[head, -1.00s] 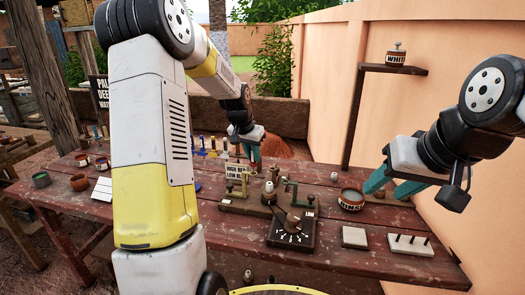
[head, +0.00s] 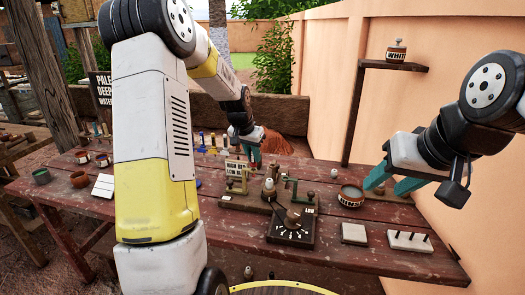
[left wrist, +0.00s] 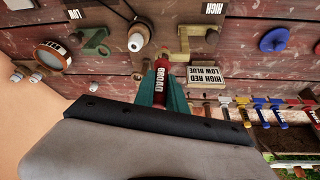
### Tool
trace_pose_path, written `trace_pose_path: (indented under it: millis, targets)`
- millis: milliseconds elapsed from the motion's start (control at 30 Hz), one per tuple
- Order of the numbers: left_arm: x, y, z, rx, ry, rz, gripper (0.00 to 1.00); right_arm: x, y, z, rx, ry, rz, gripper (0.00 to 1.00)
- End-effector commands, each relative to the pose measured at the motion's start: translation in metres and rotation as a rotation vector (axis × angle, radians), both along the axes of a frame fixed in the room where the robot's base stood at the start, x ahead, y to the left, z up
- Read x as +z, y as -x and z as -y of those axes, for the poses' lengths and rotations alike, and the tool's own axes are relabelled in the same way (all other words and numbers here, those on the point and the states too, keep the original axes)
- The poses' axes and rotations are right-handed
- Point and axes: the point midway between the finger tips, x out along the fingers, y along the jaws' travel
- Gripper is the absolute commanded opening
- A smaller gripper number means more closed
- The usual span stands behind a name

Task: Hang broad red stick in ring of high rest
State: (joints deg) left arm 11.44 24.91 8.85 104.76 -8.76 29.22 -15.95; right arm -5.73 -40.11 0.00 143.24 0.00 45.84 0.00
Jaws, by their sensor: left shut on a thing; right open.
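My left gripper (head: 253,152) is at the back of the table, shut on the broad red stick (left wrist: 160,78). In the left wrist view the stick's "BROAD" label shows between the teal fingers (left wrist: 163,92). The high rest (left wrist: 190,45) is an olive bracket by a "HIGH" label, just beyond the stick's end and slightly to its right in that view; it also shows in the head view (head: 238,183). The stick appears apart from it. The ring's opening cannot be made out clearly. My right gripper (head: 390,183) is open and empty over the table's right side.
The green low rest (head: 291,187) stands right of a pale knob (head: 269,185). A "HIGH RED LOW BLUE" sign (left wrist: 207,73) stands close to the high rest. A dial box (head: 292,229) is in front; a rinse pot (head: 351,196) is to the right. Several coloured sticks (left wrist: 275,103) stand in a row.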

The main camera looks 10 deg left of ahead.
Motion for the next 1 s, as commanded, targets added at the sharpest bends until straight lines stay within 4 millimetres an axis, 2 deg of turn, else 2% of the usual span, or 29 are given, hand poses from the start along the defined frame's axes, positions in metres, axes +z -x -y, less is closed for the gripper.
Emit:
trace_pose_path:
  millis: [1000]
  targets:
    - [-0.0089, 0.0004, 0.0001, 0.0, 0.0, 0.0, 0.0, 0.0, 0.0, 0.0, 0.0, 0.0, 0.0, 0.46]
